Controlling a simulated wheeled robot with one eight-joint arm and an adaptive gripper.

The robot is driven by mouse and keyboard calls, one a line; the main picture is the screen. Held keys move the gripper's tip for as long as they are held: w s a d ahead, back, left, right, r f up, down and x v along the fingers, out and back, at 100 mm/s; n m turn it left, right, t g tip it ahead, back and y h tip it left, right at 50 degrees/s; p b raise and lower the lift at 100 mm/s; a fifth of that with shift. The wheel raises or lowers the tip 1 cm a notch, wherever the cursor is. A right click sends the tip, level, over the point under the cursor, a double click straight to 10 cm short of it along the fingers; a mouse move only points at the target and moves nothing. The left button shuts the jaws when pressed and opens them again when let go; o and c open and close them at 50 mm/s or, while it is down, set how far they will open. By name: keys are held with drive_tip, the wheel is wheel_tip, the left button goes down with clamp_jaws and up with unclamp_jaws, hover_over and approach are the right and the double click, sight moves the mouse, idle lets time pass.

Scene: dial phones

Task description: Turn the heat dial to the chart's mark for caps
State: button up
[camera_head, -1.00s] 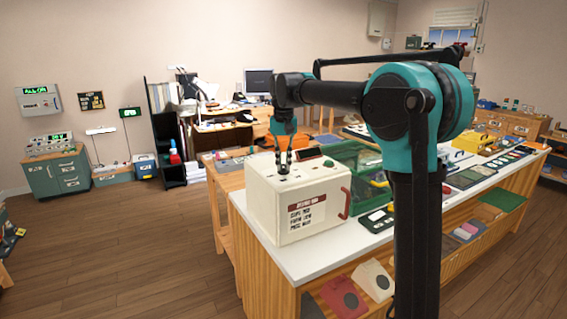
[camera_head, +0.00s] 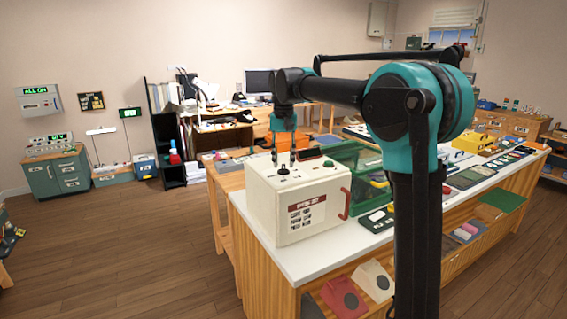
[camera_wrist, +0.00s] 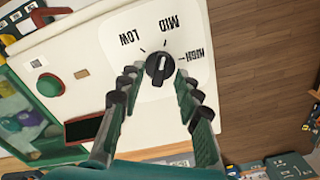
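The heat dial (camera_wrist: 158,66) is a black round knob with a white pointer line. LOW, MID and HIGH are printed around it on a white plate. The line points toward MID. In the head view the dial (camera_head: 283,171) is on top of a cream box (camera_head: 264,208). The chart (camera_head: 300,215) is on the box's front under a red label; its small text is not clearly readable. My gripper (camera_wrist: 158,71) is open, with one finger on each side of the dial in the wrist view. In the head view my gripper (camera_head: 284,161) is just above and behind the dial, apparently clear of it.
The box stands on a white counter (camera_head: 330,254). A red handle (camera_head: 345,204) is on its right side. A green crate (camera_head: 352,155) stands close behind. Open floor lies left.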

sight(283, 166)
wheel_tip(283, 166, up, 11)
idle(0.3)
drive_tip(key=shift+f, duration=0.1)
